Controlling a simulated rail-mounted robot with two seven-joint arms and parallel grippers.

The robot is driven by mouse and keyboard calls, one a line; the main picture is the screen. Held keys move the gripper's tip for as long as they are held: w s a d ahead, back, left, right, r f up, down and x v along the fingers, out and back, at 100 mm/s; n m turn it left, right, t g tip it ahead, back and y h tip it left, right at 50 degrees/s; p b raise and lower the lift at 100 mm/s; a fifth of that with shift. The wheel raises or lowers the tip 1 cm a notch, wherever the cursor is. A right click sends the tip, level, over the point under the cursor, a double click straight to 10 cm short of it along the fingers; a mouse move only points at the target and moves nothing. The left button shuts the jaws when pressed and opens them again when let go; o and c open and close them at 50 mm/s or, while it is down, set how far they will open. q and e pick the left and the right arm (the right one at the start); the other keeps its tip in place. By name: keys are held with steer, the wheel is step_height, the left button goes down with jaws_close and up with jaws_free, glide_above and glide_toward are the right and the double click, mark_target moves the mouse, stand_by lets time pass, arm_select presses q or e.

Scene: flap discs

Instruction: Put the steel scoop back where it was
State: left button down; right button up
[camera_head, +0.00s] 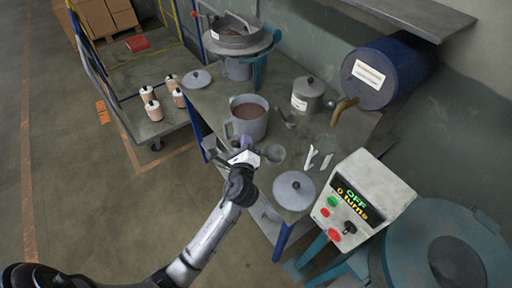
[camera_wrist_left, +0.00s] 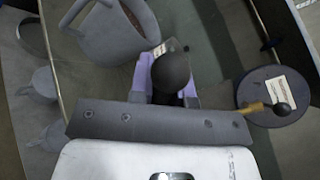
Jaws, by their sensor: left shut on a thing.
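My left gripper (camera_head: 243,146) is over the near edge of the workbench, just below the grey jug. In the left wrist view its lilac fingers (camera_wrist_left: 190,92) are shut on a dark round-ended thing (camera_wrist_left: 171,72). The rest of that thing is mostly hidden, so I cannot tell whether it is the steel scoop. A small grey metal piece like a scoop (camera_head: 285,118) lies on the bench right of the jug, too small to be sure of. My right gripper is not in view.
The grey jug (camera_head: 260,126) holds brown material; it also shows in the wrist view (camera_wrist_left: 110,38). A lidded canister (camera_head: 307,98) stands by the blue drum (camera_head: 385,75) with its brass tap. A lid (camera_head: 294,193), a clear cup (camera_head: 274,152) and a control box (camera_head: 368,190) crowd the right.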

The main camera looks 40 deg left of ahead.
arm_select(q)
steer(key=w+a+f+b, duration=0.4)
steer(key=w+f, duration=0.3)
steer(key=f, duration=0.2)
steer(key=shift+w+a+f, duration=0.15)
steer(key=shift+a, duration=0.45)
steer(key=shift+f, duration=0.1)
steer(key=c, duration=1.5)
jaws_free()
steer(key=shift+f, duration=0.1)
steer(key=shift+c, duration=0.2)
steer(key=o, duration=0.5)
steer(key=shift+c, duration=0.2)
